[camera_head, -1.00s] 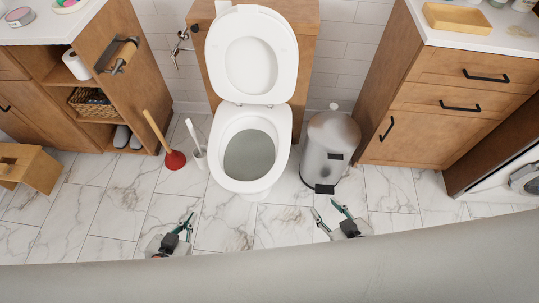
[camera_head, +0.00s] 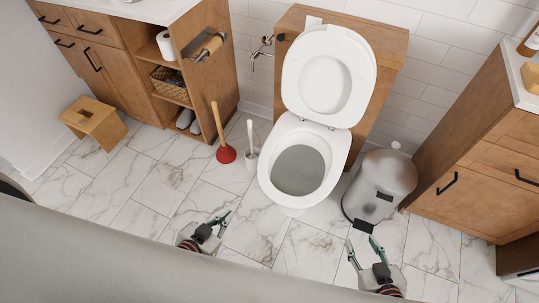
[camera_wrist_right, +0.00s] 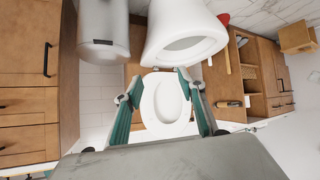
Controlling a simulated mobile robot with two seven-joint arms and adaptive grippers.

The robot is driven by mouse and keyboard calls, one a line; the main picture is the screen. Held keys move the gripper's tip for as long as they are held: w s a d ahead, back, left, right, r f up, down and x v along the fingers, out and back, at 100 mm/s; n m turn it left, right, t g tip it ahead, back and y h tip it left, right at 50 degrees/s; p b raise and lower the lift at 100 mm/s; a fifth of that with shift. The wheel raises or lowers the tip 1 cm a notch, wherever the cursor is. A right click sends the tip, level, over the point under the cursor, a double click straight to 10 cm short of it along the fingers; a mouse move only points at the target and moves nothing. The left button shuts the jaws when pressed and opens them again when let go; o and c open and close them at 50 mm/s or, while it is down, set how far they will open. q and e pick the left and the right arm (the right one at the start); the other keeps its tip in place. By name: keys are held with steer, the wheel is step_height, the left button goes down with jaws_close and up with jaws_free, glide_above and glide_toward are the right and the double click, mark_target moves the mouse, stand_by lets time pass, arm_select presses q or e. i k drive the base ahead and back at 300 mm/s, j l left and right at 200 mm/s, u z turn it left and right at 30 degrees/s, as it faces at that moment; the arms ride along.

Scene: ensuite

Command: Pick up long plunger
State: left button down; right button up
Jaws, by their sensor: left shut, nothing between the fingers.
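The long plunger (camera_head: 226,154) has a red rubber cup and a wooden handle. It stands on the floor left of the toilet, cup down, with its handle leaning up against or close to the wooden cabinet; I cannot tell if they touch. Its red cup also shows at the top of the right wrist view (camera_wrist_right: 223,19). My left gripper (camera_head: 222,217) is shut and empty, nearer to me than the plunger and well apart from it. My right gripper (camera_head: 362,243) is open and empty, in front of the bin and toilet. Its spread fingers also show in the right wrist view (camera_wrist_right: 155,83).
A white toilet brush in its holder (camera_head: 251,160) stands close right of the plunger, beside the toilet (camera_head: 297,195). A metal bin (camera_head: 380,188) is right of the toilet. A wooden stool (camera_head: 95,122) stands at left. The tiled floor before the plunger is clear.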

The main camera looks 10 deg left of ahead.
mark_target(226, 154)
steer(key=j+u, duration=0.15)
steer(key=j, duration=0.4)
steer(key=i+j+u, duration=0.2)
steer(key=j, duration=0.25)
steer(key=i+j+u, duration=0.2)
steer(key=i+j, duration=0.2)
steer(key=i+u, duration=0.2)
steer(key=i, duration=0.2)
steer(key=l, duration=0.05)
